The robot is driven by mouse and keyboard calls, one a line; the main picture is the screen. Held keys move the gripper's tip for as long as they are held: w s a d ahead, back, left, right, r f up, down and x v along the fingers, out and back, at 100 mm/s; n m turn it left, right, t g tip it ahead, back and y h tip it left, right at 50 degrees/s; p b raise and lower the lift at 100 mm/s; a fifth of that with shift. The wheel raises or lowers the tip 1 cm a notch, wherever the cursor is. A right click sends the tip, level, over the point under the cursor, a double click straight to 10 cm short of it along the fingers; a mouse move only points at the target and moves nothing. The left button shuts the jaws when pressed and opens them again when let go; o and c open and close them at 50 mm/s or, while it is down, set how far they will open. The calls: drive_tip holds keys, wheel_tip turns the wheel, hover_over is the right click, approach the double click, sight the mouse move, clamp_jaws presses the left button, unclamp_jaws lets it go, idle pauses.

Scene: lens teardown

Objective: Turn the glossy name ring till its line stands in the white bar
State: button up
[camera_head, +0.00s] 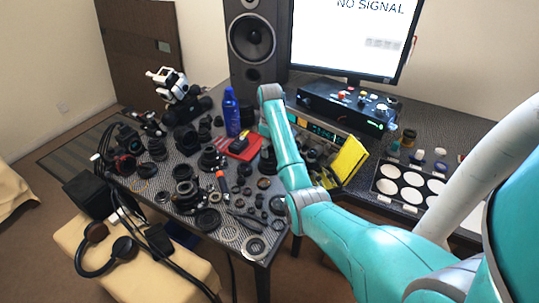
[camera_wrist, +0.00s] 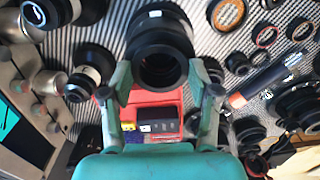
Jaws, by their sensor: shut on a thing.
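A black lens barrel (camera_wrist: 160,38) stands at the top middle of the wrist view, its dark round opening facing my camera. My gripper (camera_wrist: 160,78) has one finger on each side of the barrel's near end and is shut on it. I cannot tell the glossy name ring apart from the other black rings, and I cannot make out its line. A small pale mark (camera_wrist: 155,14) shows on the barrel's far side; I cannot tell whether it is the white bar. In the head view my arm hides the gripper.
A red tray (camera_head: 230,153) with small black items lies close to my gripper; it also shows below the lens in the wrist view (camera_wrist: 150,97). A blue bottle (camera_head: 231,112) stands behind it. Lens parts crowd the table. A yellow panel (camera_head: 346,160) stands right of my arm.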

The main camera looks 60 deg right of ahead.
drive_tip(key=m, duration=0.3)
drive_tip(key=shift+m, duration=0.4)
drive_tip(key=o, duration=1)
drive_tip(key=shift+m, duration=0.3)
drive_tip(key=o, duration=0.5)
drive_tip(key=shift+n, duration=0.4)
